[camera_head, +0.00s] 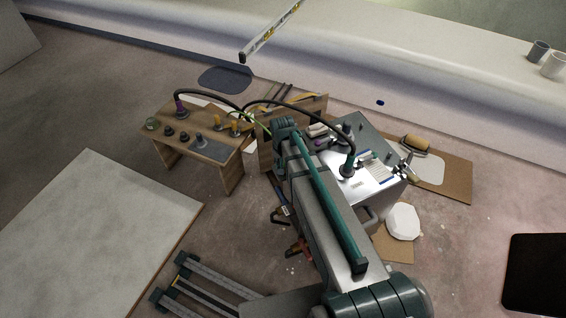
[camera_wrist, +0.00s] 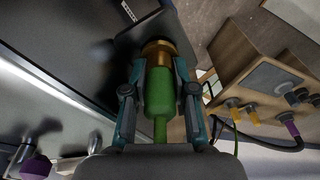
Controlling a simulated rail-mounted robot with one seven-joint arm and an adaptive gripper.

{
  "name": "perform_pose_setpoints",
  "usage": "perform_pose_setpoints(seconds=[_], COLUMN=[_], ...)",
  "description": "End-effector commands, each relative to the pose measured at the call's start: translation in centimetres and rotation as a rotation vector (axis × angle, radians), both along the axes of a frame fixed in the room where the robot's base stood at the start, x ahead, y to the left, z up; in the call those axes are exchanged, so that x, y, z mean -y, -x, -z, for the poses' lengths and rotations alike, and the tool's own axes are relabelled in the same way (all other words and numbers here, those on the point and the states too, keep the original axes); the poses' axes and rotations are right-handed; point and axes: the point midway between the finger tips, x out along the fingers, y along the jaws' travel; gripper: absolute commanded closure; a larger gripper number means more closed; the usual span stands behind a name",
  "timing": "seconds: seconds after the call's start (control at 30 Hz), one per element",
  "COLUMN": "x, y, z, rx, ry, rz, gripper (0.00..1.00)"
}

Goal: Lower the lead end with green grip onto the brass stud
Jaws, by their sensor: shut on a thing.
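In the wrist view my gripper (camera_wrist: 157,72) is shut on the green grip (camera_wrist: 160,90) of a lead end. The grip lies along the middle of the picture between the two teal fingers. A brass-coloured part (camera_wrist: 158,47) shows just beyond the grip; I cannot tell whether it belongs to the lead end or is the stud. In the head view my arm hides the gripper and the grip. A thin green lead (camera_head: 255,122) runs in from the left behind my wrist.
A grey metal box (camera_head: 372,188) stands at the right of my arm, with a black cable plugged into its top. A wooden bench (camera_head: 222,152) at the left holds yellow, purple and dark fittings. A paint roller (camera_head: 416,145) lies behind the box. Bare floor is left of the bench.

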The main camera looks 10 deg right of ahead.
Motion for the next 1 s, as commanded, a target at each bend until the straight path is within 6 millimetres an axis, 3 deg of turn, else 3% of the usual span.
perform_pose_setpoints(seconds=[0.43, 0.47, 0.63, 0.83, 0.9, 1.0], x=[0.0, 0.0, 0.0, 0.06, 0.07, 0.12], y=[-0.01, -0.01, -0.01, -0.01, -0.01, 0.0], z=[0.24, 0.24, 0.23, 0.23, 0.23, 0.22], rx=[0.0, 0.0, 0.0, 0.001, 0.0, 0.0], ry=[0.0, 0.0, 0.0, 0.001, 0.002, 0.003], rz=[0.0, 0.0, 0.0, 0.0, 0.0, 0.0], gripper=[1.0, 0.72, 0.44, 0.48, 0.36, 0.32])
